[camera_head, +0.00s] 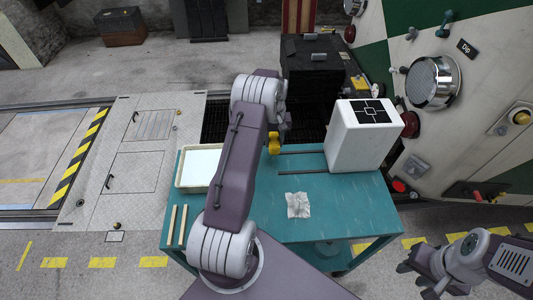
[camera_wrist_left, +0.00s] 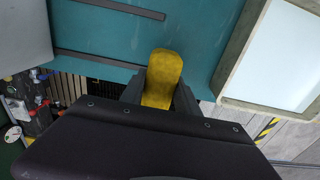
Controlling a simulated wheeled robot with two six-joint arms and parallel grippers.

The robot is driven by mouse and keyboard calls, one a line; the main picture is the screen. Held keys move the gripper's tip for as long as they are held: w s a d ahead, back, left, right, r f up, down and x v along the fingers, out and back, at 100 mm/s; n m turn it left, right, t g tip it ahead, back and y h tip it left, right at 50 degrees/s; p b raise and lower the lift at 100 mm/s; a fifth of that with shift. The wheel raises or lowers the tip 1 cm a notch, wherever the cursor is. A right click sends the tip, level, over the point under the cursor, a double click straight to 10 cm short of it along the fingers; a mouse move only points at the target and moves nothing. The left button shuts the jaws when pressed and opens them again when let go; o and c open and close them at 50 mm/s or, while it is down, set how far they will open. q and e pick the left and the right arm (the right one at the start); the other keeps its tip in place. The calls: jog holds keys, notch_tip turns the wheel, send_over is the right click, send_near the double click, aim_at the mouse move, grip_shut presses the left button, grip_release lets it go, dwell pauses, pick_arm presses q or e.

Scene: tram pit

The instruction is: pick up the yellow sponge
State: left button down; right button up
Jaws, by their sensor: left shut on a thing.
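The yellow sponge (camera_wrist_left: 162,78) is between the two dark fingers of my left gripper (camera_wrist_left: 160,95) in the left wrist view. The gripper is shut on its near part, and its rounded far end sticks out. In the head view the sponge (camera_head: 274,143) shows beside my left arm, at the back edge of the teal table (camera_head: 345,213); the fingers are mostly hidden there. I cannot tell whether the sponge touches the table. My right gripper (camera_head: 415,279) is at the lower right, off the table, with its fingers apart and empty.
A shallow tray with a white inside (camera_head: 201,164) is on the table's left, with two wooden strips (camera_head: 175,225) in front. A white box (camera_head: 362,137) stands back right. A crumpled cloth (camera_head: 298,205) lies mid-table. A black case (camera_head: 313,68) stands behind. A panelled wall is at right.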

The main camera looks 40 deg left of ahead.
pick_arm(q)
jog(key=w+d+r, duration=0.3)
jog(key=w+r, duration=0.1)
jog(key=w, duration=0.3)
jog(key=shift+w+r, duration=0.3)
jog(key=shift+r, duration=0.05)
jog(key=c, duration=1.9)
grip_release()
jog(key=shift+c, duration=0.9)
